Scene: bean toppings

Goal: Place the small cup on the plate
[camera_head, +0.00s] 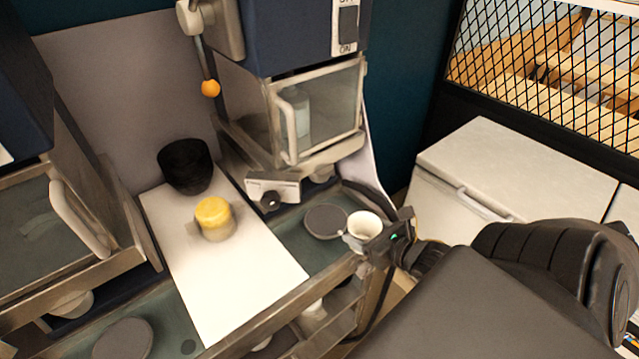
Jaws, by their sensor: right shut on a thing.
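My right gripper (362,240) comes in from the lower right and is shut on a small white cup (364,222). The cup is upright with its open rim facing up. A dark grey round plate (322,221) lies on the green-grey counter just left of the cup. The cup looks close to the plate's right edge; I cannot tell whether it overlaps the plate or how high it is. A second dark round plate (122,340) lies at the lower left. My left gripper is not in view.
A dispenser (316,105) with a glass door and handle stands behind the right plate; another (45,225) stands at left. A white board (235,275) between them holds a black bowl (185,168) and a yellow-topped container (214,219). White cabinets (515,170) are at right.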

